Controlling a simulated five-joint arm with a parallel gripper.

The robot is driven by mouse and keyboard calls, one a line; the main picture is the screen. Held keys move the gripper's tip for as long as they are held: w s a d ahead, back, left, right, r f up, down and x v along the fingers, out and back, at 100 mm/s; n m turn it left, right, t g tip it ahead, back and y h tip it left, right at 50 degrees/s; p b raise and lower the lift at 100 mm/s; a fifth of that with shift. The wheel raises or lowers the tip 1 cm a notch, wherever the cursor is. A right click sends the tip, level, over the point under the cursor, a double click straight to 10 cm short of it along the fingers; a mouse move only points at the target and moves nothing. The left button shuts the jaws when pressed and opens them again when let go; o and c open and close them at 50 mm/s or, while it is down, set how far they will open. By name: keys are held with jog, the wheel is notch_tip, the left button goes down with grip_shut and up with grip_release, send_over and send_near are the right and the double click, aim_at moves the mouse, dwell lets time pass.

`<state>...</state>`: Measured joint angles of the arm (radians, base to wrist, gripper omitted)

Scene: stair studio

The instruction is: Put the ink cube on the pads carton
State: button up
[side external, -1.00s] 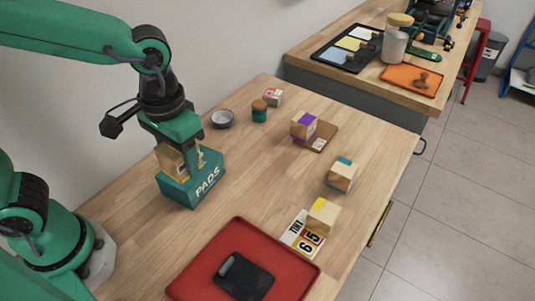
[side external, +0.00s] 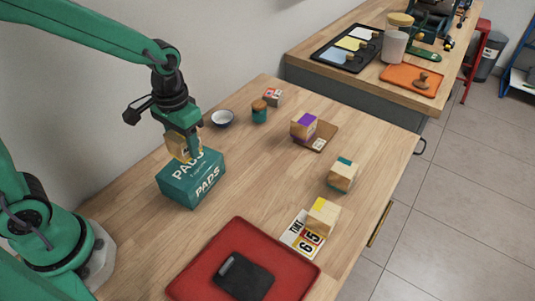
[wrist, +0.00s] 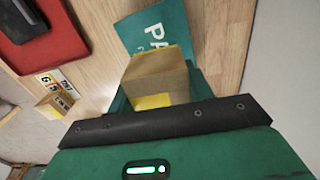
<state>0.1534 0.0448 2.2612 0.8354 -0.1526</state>
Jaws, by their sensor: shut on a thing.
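A wooden cube (side external: 174,147) is held in my gripper (side external: 186,150), which is shut on it. In the wrist view the cube (wrist: 158,72) sits between the fingers (wrist: 160,93) and shows bare wood with a yellow patch; no label on it can be read, so I cannot confirm it is the ink cube. The teal pads carton (side external: 185,188) stands on the table just below the held cube. Its lettered top shows partly in the wrist view (wrist: 157,24). The cube overlaps the carton's back part in the side view; I cannot tell whether they touch.
Other wooden cubes with purple (side external: 303,126), teal (side external: 343,174) and yellow (side external: 323,216) marks stand to the right. A red tray (side external: 205,262) lies in front. A bowl (side external: 222,118) and a small jar (side external: 259,111) stand behind. The table's middle is clear.

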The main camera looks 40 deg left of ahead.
aim_at(189, 164)
jog(key=shift+w+a+f, duration=0.15)
jog(key=shift+f, duration=2)
jog(key=shift+f, duration=0.15)
jog(key=o, duration=1)
notch_tip(189, 164, up, 12)
jog(key=shift+r, duration=0.2)
